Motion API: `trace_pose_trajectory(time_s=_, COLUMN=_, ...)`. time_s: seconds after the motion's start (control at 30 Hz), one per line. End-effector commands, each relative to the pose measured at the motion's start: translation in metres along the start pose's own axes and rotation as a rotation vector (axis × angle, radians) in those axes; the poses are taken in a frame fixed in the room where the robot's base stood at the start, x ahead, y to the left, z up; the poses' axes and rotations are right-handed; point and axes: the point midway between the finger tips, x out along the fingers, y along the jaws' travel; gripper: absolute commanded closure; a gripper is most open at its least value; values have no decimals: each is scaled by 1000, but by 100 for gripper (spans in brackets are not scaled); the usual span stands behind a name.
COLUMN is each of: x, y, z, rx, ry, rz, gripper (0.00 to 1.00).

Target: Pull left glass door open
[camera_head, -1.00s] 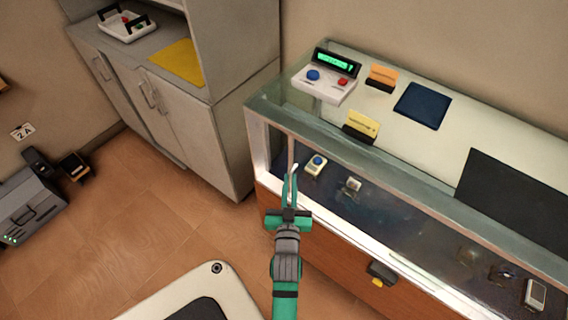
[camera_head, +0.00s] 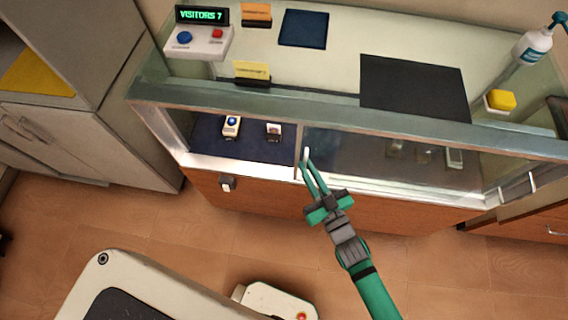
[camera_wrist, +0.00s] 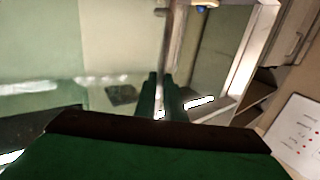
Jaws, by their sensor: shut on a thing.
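The left glass door (camera_head: 350,150) of the display case stands slid to the right, with its upright edge (camera_head: 299,150) near the middle of the case front. Left of that edge the front is open, showing a dark blue floor with two small devices, one with a blue button (camera_head: 231,126) and one pale (camera_head: 274,131). My gripper (camera_head: 308,160) is shut at the door's edge, around a small pale part that looks like its handle. In the wrist view my fingers (camera_wrist: 160,100) are close together beside the upright edge (camera_wrist: 170,40); the exact grip is partly hidden.
The counter top carries a visitor display (camera_head: 202,16), a black mat (camera_head: 415,87), a yellow block (camera_head: 500,100) and a pump bottle (camera_head: 533,45). A small lock-like box (camera_head: 227,183) is on the wooden front. Grey cabinets (camera_head: 85,145) stand left.

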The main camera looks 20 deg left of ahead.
Motion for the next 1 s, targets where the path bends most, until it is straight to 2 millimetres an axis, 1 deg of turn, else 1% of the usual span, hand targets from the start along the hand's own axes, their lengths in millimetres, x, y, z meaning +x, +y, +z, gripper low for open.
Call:
trace_pose_trajectory(time_s=0.1, x=-8, y=11, z=1, rx=-1, ry=-2, rz=0, gripper=100)
trace_pose_trajectory(time_s=0.2, x=-11, y=16, z=1, rx=0, ry=-2, rz=-1, gripper=100)
trace_pose_trajectory(time_s=0.6, x=-12, y=17, z=1, rx=2, ry=-1, rz=-3, gripper=100)
trace_pose_trajectory(time_s=0.63, x=-12, y=17, z=1, rx=2, ry=-2, rz=-3, gripper=88)
trace_pose_trajectory(time_s=0.67, x=-12, y=17, z=1, rx=2, ry=-2, rz=-3, gripper=81)
trace_pose_trajectory(time_s=0.7, x=-12, y=17, z=1, rx=2, ry=-2, rz=-3, gripper=72)
trace_pose_trajectory(time_s=1.0, x=-13, y=17, z=1, rx=1, ry=-1, rz=-2, gripper=72)
